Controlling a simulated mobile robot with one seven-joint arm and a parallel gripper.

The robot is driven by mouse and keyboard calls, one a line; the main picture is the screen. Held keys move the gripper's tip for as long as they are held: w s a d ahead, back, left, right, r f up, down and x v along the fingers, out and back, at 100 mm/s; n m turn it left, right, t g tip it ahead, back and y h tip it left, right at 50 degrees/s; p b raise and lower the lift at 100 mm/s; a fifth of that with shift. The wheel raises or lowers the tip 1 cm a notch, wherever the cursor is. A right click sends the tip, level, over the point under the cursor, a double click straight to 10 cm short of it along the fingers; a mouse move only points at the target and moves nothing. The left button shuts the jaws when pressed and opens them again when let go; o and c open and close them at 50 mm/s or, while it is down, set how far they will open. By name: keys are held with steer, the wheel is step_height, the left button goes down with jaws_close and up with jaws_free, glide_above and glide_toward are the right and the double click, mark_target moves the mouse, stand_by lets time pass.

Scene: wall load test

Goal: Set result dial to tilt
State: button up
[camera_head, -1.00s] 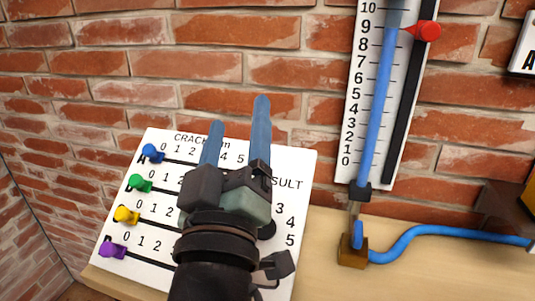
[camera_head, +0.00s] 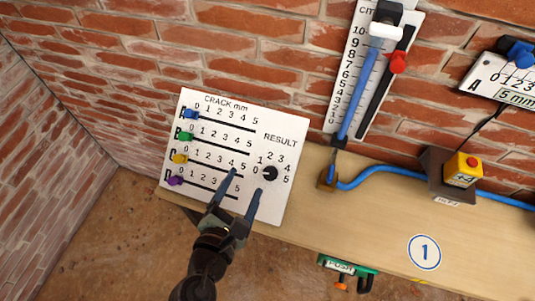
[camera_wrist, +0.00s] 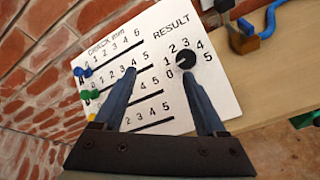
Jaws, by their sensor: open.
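The white panel (camera_head: 285,124) stands tilted on the bench against the brick wall, with CRACK mm scales and a RESULT dial. The black result dial (camera_head: 270,173) is at the panel's right, ringed by numbers 0 to 5; where it points is too small to tell. It also shows in the wrist view (camera_wrist: 186,59). My gripper (camera_head: 243,182) is open and empty, its two blue fingers in front of the panel's lower part, left of and below the dial. In the wrist view my gripper (camera_wrist: 160,78) has its right finger just below the dial; contact cannot be told.
Blue (camera_head: 191,114), green (camera_head: 185,136), yellow (camera_head: 180,159) and purple (camera_head: 175,181) sliders sit at the scales' left ends. Right of the panel are a vertical gauge with a red pointer (camera_head: 398,62), a blue hose (camera_head: 385,174) and a yellow box (camera_head: 463,169). The bench's front middle is clear.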

mark_target(269, 175)
steer(key=s+d+r+n+p, duration=0.1)
steer(key=s+n+p, duration=0.5)
steer(key=s, duration=0.1)
steer(key=shift+g+h, duration=0.3)
steer(key=shift+g, duration=0.2)
steer(key=x, duration=1.3)
steer(key=shift+d+p, duration=0.2)
steer(key=shift+p, duration=0.2)
jaws_close()
